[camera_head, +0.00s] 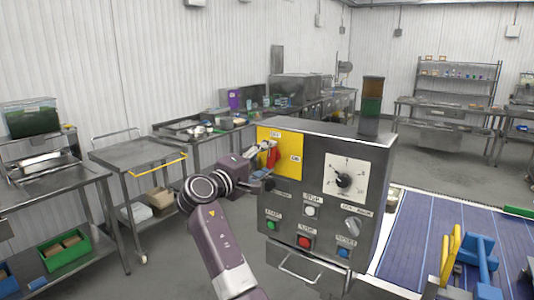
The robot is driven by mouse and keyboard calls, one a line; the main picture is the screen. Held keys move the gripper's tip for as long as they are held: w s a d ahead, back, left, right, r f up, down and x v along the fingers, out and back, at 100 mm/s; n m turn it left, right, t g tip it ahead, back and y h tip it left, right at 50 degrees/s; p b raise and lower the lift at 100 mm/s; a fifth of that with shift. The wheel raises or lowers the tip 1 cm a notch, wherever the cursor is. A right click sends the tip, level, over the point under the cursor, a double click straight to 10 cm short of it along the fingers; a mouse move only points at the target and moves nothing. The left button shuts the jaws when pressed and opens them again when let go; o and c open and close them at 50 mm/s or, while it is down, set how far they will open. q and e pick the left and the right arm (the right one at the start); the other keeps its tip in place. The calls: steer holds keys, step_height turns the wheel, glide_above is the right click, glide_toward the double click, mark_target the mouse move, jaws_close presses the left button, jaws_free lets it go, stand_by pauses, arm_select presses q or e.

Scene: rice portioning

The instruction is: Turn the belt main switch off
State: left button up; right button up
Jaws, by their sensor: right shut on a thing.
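The belt main switch is a red handle (273,156) on a yellow plate (291,166) at the upper left of the grey control box (325,215). The plate has a white label at its top and another at its right; their lettering is too small to read surely. My right gripper (265,158) reaches in from the left of the box and is shut on the red handle. Its fingers partly cover the handle, so its exact angle is hard to tell. My left gripper is not in view.
A stack light (372,100) stands on top. The blue belt (418,235) lies to the right. A steel cart (132,160) stands to the left.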

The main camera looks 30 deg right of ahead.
steer(key=shift+r+n+p, duration=0.1)
steer(key=shift+n+p, duration=0.35)
steer(key=shift+n, duration=0.25)
steer(key=o, duration=1.2)
steer(key=shift+c, duration=0.2)
steer(key=shift+a, duration=0.1)
steer(key=v, duration=1.2)
